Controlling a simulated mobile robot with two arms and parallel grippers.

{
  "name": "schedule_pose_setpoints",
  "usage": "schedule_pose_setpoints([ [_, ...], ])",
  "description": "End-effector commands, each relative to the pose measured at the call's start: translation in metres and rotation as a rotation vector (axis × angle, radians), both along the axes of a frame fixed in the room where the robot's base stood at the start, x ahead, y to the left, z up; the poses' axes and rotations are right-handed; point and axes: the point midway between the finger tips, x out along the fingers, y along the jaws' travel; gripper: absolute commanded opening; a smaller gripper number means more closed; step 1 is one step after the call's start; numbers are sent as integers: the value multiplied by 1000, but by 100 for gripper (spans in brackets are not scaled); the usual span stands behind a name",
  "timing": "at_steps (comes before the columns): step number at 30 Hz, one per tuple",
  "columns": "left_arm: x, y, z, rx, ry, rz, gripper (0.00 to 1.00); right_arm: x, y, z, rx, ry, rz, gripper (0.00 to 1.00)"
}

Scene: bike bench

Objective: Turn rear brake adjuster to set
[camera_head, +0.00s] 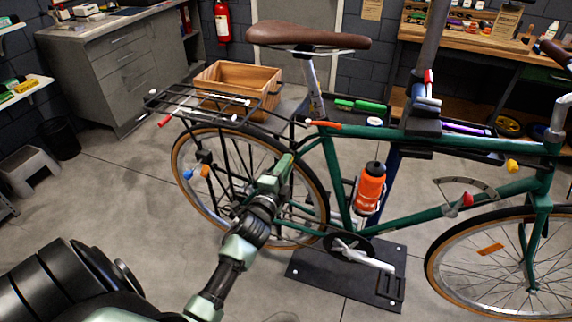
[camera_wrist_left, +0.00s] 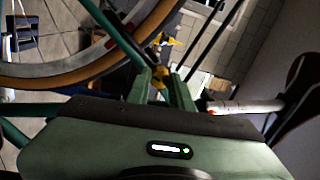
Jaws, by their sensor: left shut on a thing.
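The teal bike (camera_head: 420,215) is held upright at a work stand. My left gripper (camera_head: 287,163) reaches in from the lower left to the rear of the frame, beside the rear wheel (camera_head: 183,190). In the left wrist view, its two green fingers (camera_wrist_left: 160,82) are closed around a small yellow part (camera_wrist_left: 160,71), which appears to be the rear brake adjuster. The fingers hide this part in the head view. Its turned angle cannot be read. My right gripper is in neither view.
The rear rack (camera_head: 205,103) hangs above the wheel, left of my gripper. An orange bottle (camera_head: 370,187) sits in the frame. The stand's dark base plate (camera_head: 310,268) is on the floor below. A wooden crate (camera_head: 262,82) stands behind.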

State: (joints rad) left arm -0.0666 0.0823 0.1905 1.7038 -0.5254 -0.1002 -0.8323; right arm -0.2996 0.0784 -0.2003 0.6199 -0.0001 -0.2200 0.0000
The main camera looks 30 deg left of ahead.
Motion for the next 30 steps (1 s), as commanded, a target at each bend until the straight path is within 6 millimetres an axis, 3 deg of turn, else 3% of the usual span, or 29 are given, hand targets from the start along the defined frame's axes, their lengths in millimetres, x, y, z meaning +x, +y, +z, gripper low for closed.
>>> schedule_pose_setpoints([
  [30,-1,0,0,-941,-222,3,0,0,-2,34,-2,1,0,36],
])
